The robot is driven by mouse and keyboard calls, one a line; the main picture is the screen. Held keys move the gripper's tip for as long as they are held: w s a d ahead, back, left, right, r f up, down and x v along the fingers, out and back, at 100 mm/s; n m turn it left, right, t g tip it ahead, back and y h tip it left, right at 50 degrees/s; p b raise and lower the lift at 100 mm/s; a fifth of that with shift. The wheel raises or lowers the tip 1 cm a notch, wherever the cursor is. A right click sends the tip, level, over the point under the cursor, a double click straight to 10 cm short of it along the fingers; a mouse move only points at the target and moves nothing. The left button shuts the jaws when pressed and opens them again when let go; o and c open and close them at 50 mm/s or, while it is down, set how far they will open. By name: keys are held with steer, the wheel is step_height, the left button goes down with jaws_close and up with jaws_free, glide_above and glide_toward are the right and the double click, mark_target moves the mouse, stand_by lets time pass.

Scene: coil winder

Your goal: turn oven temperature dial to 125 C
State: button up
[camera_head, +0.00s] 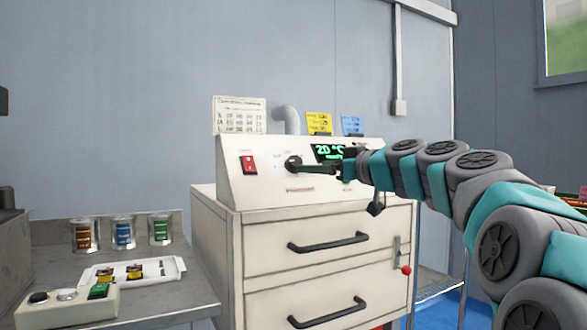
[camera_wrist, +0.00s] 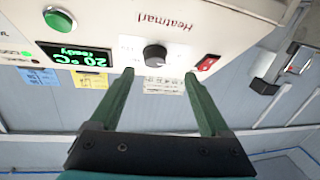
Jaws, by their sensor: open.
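The oven's black temperature dial (camera_wrist: 155,55) sits on the sloped cream control panel (camera_wrist: 230,25) in the wrist view. My open gripper (camera_wrist: 158,76) has its two green fingers reaching toward the panel, one on each side of the dial in the picture. Whether they touch it I cannot tell. The display (camera_wrist: 75,58) reads 20 °C and "ready" in green. In the head view the dial (camera_head: 293,162) shows left of the display (camera_head: 328,152), with my gripper (camera_head: 310,166) close in front. The scale marks are too small to read.
A red switch (camera_head: 248,163) is left of the dial, and a green button (camera_wrist: 60,19) is beyond the display. Drawers with black handles (camera_head: 328,243) are below. A side bench at left holds jars (camera_head: 123,233), a white tray (camera_head: 133,271) and a button box (camera_head: 67,305).

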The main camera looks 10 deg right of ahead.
mark_target(297, 162)
steer(key=shift+d+r+p+x, duration=0.15)
steer(key=shift+p+x, duration=0.1)
steer(key=shift+x, duration=1.05)
steer(key=shift+d+r+p+x, duration=0.1)
steer(key=shift+r+p+x, duration=0.1)
steer(key=shift+x, duration=1.15)
steer(key=shift+d+r+p+x, duration=0.15)
steer(key=shift+p+x, duration=0.1)
steer(key=shift+x, duration=1.05)
steer(key=shift+w, duration=0.15)
jaws_close()
